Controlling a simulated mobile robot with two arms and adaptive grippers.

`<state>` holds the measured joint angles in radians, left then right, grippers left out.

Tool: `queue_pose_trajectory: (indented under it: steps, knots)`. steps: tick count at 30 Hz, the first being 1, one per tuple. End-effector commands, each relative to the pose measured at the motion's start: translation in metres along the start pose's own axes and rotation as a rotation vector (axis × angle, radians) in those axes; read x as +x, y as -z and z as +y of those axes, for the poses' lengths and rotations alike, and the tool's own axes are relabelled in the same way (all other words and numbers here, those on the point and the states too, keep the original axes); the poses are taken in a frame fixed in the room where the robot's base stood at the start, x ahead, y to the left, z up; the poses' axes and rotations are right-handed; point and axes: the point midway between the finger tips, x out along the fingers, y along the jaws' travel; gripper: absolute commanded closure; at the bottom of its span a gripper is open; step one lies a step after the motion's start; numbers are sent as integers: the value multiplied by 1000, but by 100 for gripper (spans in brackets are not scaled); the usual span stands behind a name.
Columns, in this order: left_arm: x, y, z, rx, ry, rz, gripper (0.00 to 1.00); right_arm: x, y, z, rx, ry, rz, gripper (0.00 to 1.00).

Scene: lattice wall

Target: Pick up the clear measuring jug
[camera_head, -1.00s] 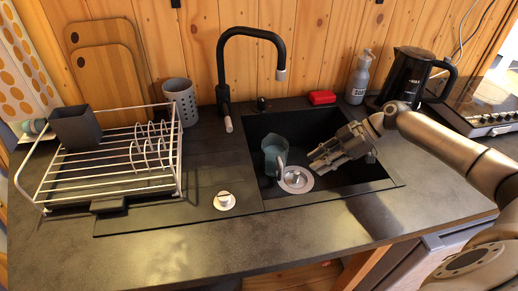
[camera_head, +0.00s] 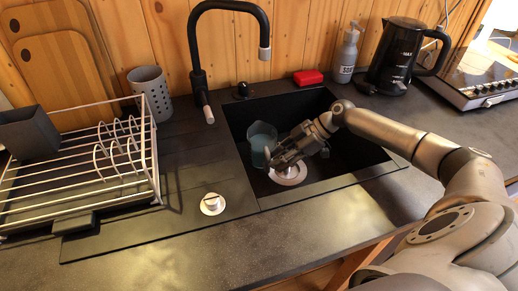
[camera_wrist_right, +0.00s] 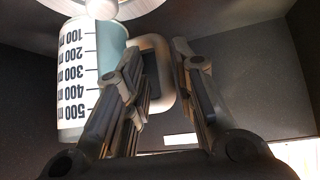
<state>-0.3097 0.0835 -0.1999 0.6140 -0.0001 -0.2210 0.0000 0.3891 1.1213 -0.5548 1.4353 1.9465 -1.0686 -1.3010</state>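The clear measuring jug (camera_head: 262,143) stands in the black sink, bluish in the head view. In the right wrist view the jug (camera_wrist_right: 78,85) appears upside down, with black millilitre marks and a pale loop handle (camera_wrist_right: 163,72) toward my fingers. My right gripper (camera_head: 277,157) is low in the sink, just right of the jug, and hides part of it. In the wrist view my right gripper (camera_wrist_right: 157,52) is open, and part of the handle shows between its fingers. I cannot tell whether they touch it. My left gripper is not in view.
The sink (camera_head: 350,165) has a round metal drain (camera_head: 288,175). A black faucet (camera_head: 197,70) rises behind it. A wire dish rack (camera_head: 70,165) stands left. A red sponge (camera_head: 308,77), soap bottle (camera_head: 346,55) and black kettle (camera_head: 395,55) stand behind.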

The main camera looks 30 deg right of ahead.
Motion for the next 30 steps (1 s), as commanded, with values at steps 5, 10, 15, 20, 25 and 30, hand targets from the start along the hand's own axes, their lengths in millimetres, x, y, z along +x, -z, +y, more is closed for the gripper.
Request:
queue_pose_trajectory:
  steps: [5, 10, 15, 20, 25, 30]
  knots:
    - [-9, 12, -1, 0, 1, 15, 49, 25, 5, -4, -1, 0, 2, 75]
    - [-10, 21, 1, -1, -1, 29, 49, 38, 5, -6, -4, -3, -1, 75]
    - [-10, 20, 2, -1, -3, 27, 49, 40, 4, -6, -5, -3, -2, 75]
    - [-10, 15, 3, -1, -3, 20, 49, 40, 4, -5, -3, -2, -1, 89]
    - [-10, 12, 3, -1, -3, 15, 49, 40, 3, -4, -3, -2, -1, 100]
    - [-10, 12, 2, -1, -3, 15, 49, 40, 3, -4, -3, -3, 0, 100]
